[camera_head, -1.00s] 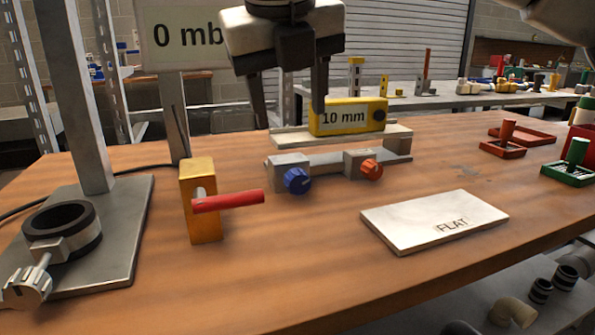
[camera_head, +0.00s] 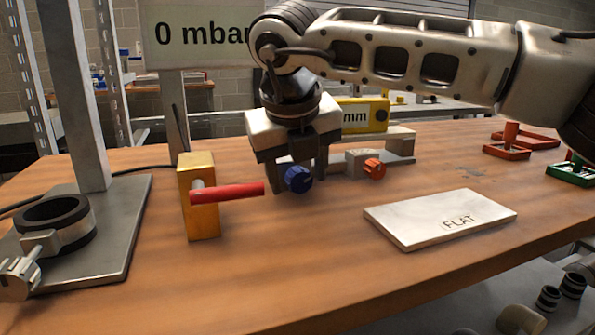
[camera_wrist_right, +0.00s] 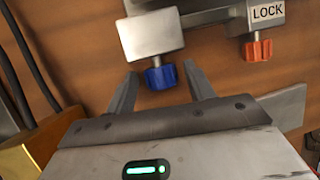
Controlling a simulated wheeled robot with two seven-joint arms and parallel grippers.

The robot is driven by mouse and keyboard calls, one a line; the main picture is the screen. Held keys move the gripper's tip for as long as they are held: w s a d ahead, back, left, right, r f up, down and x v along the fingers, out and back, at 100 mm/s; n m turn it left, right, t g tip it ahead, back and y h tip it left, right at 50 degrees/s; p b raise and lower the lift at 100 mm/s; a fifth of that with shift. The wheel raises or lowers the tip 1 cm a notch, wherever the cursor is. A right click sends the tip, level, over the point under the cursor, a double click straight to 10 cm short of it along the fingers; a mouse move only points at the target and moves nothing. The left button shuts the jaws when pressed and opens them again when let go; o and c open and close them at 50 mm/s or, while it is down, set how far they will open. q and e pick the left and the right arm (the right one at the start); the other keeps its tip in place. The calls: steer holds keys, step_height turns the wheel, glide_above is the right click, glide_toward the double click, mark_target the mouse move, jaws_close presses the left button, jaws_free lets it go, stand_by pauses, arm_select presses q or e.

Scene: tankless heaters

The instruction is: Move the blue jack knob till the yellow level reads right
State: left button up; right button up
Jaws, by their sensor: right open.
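The blue jack knob (camera_head: 298,179) faces front on the grey jack on the bench. It also shows in the right wrist view (camera_wrist_right: 160,77). My right gripper (camera_head: 297,185) has come down over it, fingers pointing down. In the right wrist view the open fingers (camera_wrist_right: 158,88) stand on either side of the knob, with gaps on both sides. The yellow level (camera_head: 364,115) sits on the jack's top plate, mostly behind my gripper; only "mm" of its reading shows. The orange knob (camera_head: 374,169), at the LOCK label (camera_wrist_right: 268,12), is to the right. My left gripper is out of view.
A brass block with a red lever (camera_head: 228,191) stands close left of my right gripper. A white FLAT plate (camera_head: 440,219) lies front right. The front middle of the bench is clear.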

steer(key=c, duration=1)
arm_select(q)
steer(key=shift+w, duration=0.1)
arm_select(e)
steer(key=shift+o, duration=0.2)
steer(key=shift+d+y, duration=0.1)
steer(key=shift+y, duration=0.2)
steer(key=shift+w+d+g+y+b, duration=0.1)
steer(key=shift+g+y+b, duration=0.2)
steer(key=shift+y+b, duration=0.2)
steer(key=shift+d+m+g+y+b, duration=0.2)
steer(key=shift+m+g+y+b, duration=0.2)
steer(key=shift+y, duration=0.6)
steer(key=shift+w+d+m+y, duration=0.1)
steer(key=shift+m+y, duration=0.2)
steer(key=shift+y, duration=0.7)
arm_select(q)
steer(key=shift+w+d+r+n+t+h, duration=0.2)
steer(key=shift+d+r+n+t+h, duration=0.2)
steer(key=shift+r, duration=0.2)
arm_select(e)
steer(key=shift+g+y, duration=0.3)
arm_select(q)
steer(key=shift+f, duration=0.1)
